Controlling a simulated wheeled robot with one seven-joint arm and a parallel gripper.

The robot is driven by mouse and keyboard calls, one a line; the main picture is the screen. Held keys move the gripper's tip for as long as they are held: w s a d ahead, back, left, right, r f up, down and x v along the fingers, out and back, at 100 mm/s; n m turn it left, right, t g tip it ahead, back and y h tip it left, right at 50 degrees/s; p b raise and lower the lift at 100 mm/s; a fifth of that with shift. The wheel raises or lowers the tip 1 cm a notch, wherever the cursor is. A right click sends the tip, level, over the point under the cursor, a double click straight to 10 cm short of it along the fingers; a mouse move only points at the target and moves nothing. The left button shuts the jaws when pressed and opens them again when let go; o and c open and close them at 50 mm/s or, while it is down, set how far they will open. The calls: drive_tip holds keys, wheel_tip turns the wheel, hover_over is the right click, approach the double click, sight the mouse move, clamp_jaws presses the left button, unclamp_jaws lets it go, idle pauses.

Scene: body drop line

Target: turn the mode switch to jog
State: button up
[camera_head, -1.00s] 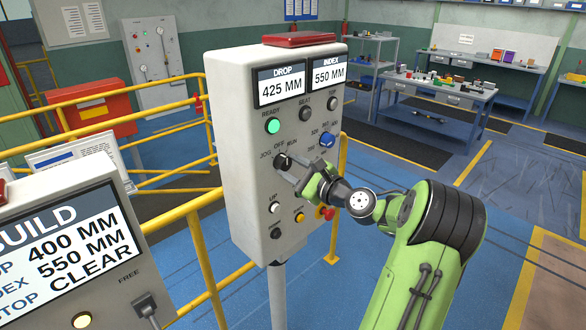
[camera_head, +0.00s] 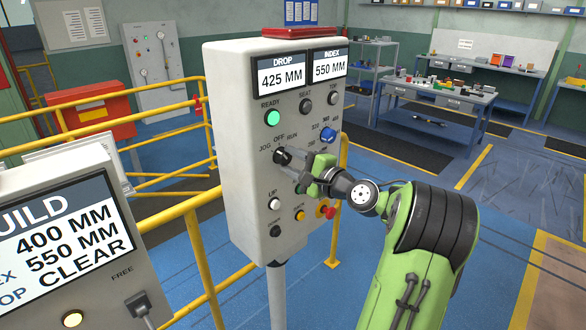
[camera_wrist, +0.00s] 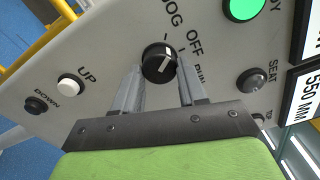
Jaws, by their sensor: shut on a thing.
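The mode switch (camera_head: 282,156) is a black round knob with a white pointer line on the grey control box (camera_head: 236,190). JOG, OFF and RUN are printed around it. In the wrist view the knob (camera_wrist: 158,64) lies between the tips of my two grey fingers, and its pointer slants towards the side between the JOG and OFF labels; I cannot tell its exact mark. My gripper (camera_head: 294,164) is shut on the knob, coming from the right; it also shows in the wrist view (camera_wrist: 160,80). The fingers hide part of the RUN label there.
Close by are the lit green READY lamp (camera_head: 272,118), blue selector (camera_head: 328,134), white UP button (camera_head: 275,203), yellow button (camera_head: 300,215) and red button (camera_head: 329,212). A BUILD board (camera_head: 60,235) stands front left, showing 400 MM, 550 MM, CLEAR. Yellow rails (camera_head: 170,215) run behind.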

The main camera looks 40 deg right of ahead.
drive_tip(key=shift+f+n+b, duration=0.1)
drive_tip(key=shift+n+b, duration=0.8)
drive_tip(key=shift+n, duration=0.6)
drive_tip(key=o, duration=1.1)
drive_tip(key=shift+c, duration=0.2)
drive_tip(key=s+b, duration=0.1)
drive_tip(key=s, duration=1.4)
drive_tip(key=shift+s+d+b, duration=0.25)
drive_tip(key=shift+s+b, duration=0.1)
drive_tip(key=shift+s, duration=0.05)
drive_tip(key=shift+w, duration=0.1)
